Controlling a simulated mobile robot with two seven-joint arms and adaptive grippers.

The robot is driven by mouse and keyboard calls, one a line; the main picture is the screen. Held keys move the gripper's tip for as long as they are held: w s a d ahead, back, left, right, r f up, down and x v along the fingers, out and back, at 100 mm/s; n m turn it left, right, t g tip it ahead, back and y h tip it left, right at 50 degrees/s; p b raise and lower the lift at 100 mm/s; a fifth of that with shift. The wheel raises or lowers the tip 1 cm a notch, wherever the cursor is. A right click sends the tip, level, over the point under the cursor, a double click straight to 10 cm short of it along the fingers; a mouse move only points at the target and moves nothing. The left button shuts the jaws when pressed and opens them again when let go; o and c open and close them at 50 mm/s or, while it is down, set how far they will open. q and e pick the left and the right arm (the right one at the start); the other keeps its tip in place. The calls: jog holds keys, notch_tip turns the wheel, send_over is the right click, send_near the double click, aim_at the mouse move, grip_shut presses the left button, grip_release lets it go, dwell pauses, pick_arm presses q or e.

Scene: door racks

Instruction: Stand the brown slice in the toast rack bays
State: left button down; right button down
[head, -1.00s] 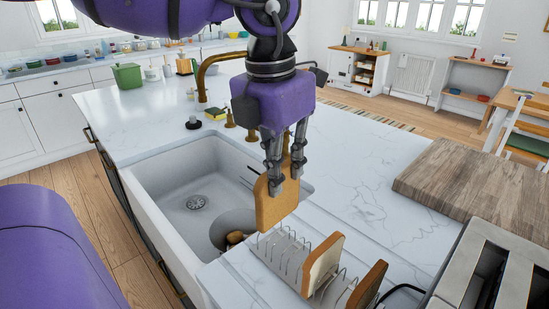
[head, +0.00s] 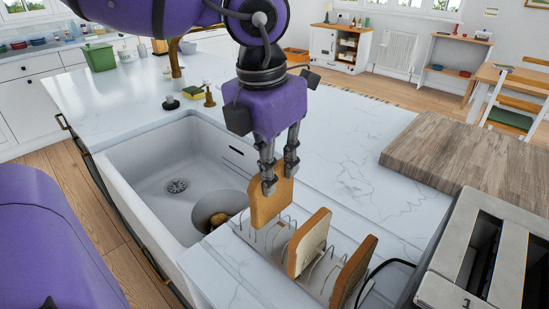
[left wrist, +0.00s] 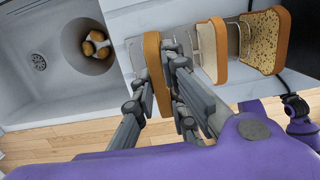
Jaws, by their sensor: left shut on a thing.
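My left gripper (head: 280,178) is shut on the brown slice (head: 268,204), holding it upright by its upper part. In the head view the slice's lower edge is at the left end of the wire toast rack (head: 283,232), among or just above the wires; I cannot tell whether it touches the base. The held slice also shows in the left wrist view (left wrist: 154,70), edge-on between the fingers. A pale slice (head: 309,243) stands in the rack's middle, and a seeded brown slice (left wrist: 264,40) stands at its right end.
A white sink (head: 150,165) with a round basin holding brown items (head: 218,219) lies left of the rack. A silver toaster (head: 480,260) stands at right, with a wooden board (head: 455,160) behind it. Marble counter is clear behind the rack.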

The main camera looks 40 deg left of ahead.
pick_arm(q)
jog(key=shift+f+b, duration=1)
jog(key=shift+f, duration=1)
jog(key=c, duration=1.7)
grip_release()
jog(key=shift+r, duration=0.1)
